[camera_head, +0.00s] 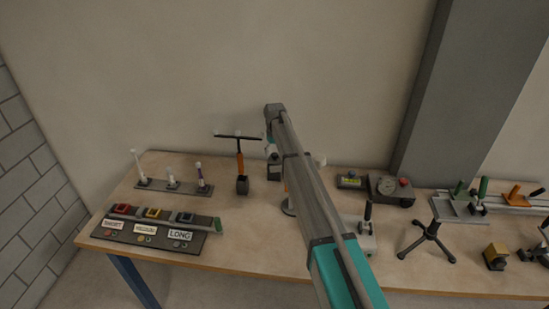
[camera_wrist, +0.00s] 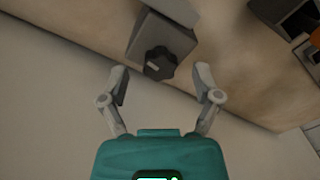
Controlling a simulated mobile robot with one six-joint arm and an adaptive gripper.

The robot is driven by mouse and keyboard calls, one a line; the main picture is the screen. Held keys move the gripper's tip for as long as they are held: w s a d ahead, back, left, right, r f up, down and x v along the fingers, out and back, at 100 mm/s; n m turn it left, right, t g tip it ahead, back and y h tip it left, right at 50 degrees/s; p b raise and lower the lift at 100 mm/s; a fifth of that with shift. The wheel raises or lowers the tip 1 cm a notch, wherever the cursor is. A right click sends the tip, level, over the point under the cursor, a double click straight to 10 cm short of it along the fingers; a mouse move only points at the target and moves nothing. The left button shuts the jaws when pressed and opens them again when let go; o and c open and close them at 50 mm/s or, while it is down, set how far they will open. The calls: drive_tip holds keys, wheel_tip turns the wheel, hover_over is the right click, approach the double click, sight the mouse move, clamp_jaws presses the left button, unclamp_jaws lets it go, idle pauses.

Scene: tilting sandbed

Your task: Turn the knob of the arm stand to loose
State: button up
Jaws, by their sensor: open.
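In the wrist view a black lobed knob (camera_wrist: 160,63) with a pale mark on its face is on the end of a grey block (camera_wrist: 165,36), which I take to be the arm stand. My gripper (camera_wrist: 161,74) is open, with one finger on each side of the knob and visible gaps to both. I cannot tell how deep the fingertips reach along the knob. In the head view my gripper (camera_head: 272,151) points down near the wall, close above a dark block (camera_head: 273,173), probably the same stand. The knob does not show there, and my arm hides part of the table.
An orange-stemmed T-shaped stand (camera_head: 240,165) is just left of my gripper. A labelled panel (camera_head: 150,238) and a rack of upright pieces (camera_head: 172,186) are farther left. A gauge box (camera_head: 390,189) and a small tripod (camera_head: 427,240) are right. The wall (camera_head: 200,80) is close behind.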

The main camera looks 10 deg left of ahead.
drive_tip(key=shift+f, duration=0.4)
clamp_jaws()
idle(0.4)
